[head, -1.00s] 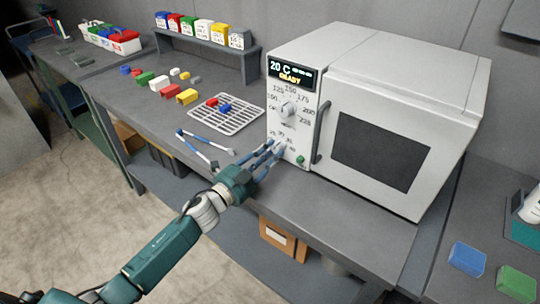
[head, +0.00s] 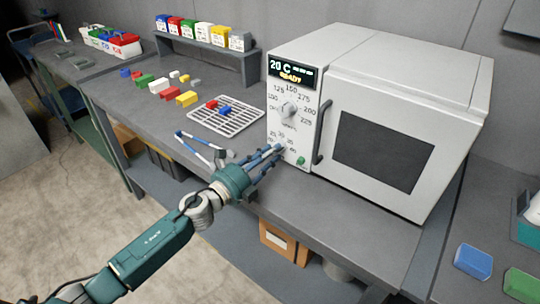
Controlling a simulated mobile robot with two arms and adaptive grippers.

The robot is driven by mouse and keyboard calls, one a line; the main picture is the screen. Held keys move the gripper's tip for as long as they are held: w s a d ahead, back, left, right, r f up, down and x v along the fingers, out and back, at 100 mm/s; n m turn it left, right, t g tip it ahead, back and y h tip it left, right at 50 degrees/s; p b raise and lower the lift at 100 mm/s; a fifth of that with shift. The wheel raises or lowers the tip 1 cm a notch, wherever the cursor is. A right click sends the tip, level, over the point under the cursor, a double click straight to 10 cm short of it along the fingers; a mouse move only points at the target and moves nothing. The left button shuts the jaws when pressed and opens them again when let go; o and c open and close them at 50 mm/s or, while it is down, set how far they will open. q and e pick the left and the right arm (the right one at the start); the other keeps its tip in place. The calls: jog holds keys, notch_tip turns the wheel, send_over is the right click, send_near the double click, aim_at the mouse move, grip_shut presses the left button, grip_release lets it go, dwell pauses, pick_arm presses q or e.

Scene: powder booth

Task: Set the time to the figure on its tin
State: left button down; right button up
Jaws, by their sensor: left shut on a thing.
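The white oven (head: 395,125) stands on the grey bench. Its display (head: 291,72) reads 20 C and READY. The upper knob (head: 289,109) is the temperature dial, with figures from about 100 to 225 around it. The lower time dial, with small figures around it, is mostly hidden by my left gripper (head: 279,153). That gripper is shut at the time knob, its fingers against the panel. Several coloured tins (head: 203,32) stand on a shelf at the back, their labels too small to read. My right gripper is not in view.
A wire rack (head: 227,117) with a red and a blue piece lies left of the oven. Several coloured blocks (head: 170,93) lie behind it. Blue-and-white tongs (head: 200,147) lie near the front edge. A green button (head: 301,161) and the door handle (head: 321,132) are close to the gripper.

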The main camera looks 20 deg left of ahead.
pick_arm(q)
jog(key=shift+f+m, duration=0.1)
jog(key=shift+m, duration=1.4)
jog(key=c, duration=1.4)
grip_release()
jog(key=shift+c, duration=0.2)
jog(key=shift+s, duration=0.1)
jog(key=v, duration=1.2)
jog(key=shift+a, duration=0.1)
